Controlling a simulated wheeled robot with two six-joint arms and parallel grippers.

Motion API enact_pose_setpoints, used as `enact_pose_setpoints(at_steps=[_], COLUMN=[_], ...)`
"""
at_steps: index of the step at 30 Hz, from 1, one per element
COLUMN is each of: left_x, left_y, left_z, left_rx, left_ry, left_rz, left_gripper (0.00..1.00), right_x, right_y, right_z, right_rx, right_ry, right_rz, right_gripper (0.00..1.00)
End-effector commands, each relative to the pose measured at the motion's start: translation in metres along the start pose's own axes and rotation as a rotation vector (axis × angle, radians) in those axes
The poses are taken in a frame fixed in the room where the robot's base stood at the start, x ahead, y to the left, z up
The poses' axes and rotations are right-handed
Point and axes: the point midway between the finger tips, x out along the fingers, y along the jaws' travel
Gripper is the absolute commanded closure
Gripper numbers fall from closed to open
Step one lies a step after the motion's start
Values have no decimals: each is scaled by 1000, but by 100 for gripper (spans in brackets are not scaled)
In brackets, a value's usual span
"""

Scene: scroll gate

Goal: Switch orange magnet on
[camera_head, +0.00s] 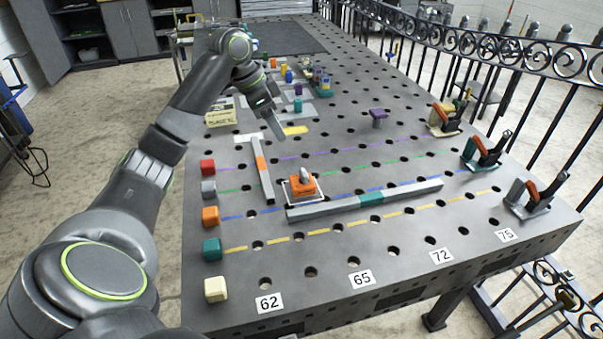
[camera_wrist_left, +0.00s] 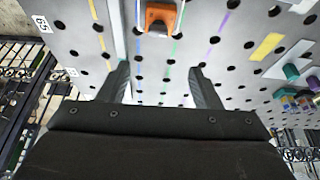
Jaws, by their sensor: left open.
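The orange magnet (camera_head: 303,186) sits on the perforated grey table, inside a white square outline, with a grey knob or lever on its top. It also shows at the top of the left wrist view (camera_wrist_left: 161,15), partly cut off by the frame edge. My left gripper (camera_head: 277,124) is above the table, behind and a little left of the magnet in the head view, apart from it. In the left wrist view its two fingers (camera_wrist_left: 160,80) are spread with nothing between them. My right gripper is not in view.
A grey bar with an orange band (camera_head: 262,170) lies left of the magnet. A longer bar with a teal band (camera_head: 372,199) lies in front of it. Toggle clamps (camera_head: 537,194) line the right edge. Coloured blocks (camera_head: 210,216) line the left edge. A purple piece (camera_head: 378,115) stands farther back.

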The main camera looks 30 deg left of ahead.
Motion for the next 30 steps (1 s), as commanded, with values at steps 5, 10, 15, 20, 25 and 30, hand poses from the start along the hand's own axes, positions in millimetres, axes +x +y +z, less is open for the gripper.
enact_pose_setpoints(at_steps=[5,10,15,20,25,30], left_x=[19,54,92,126,154,169], left_y=[1,2,2,1,1,0], left_z=[-1,0,0,0,0,0], left_rx=[0,-1,-2,-2,-2,-1], left_ry=[0,0,-1,-1,-1,-1], left_rz=[5,6,6,5,3,0], left_gripper=[42,42,42,42,42,42], right_x=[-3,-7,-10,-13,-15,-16], right_y=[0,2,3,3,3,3], right_z=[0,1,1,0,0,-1], right_rx=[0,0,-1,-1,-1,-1], right_ry=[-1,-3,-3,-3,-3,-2], right_rz=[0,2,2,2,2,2], right_gripper=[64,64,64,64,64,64])
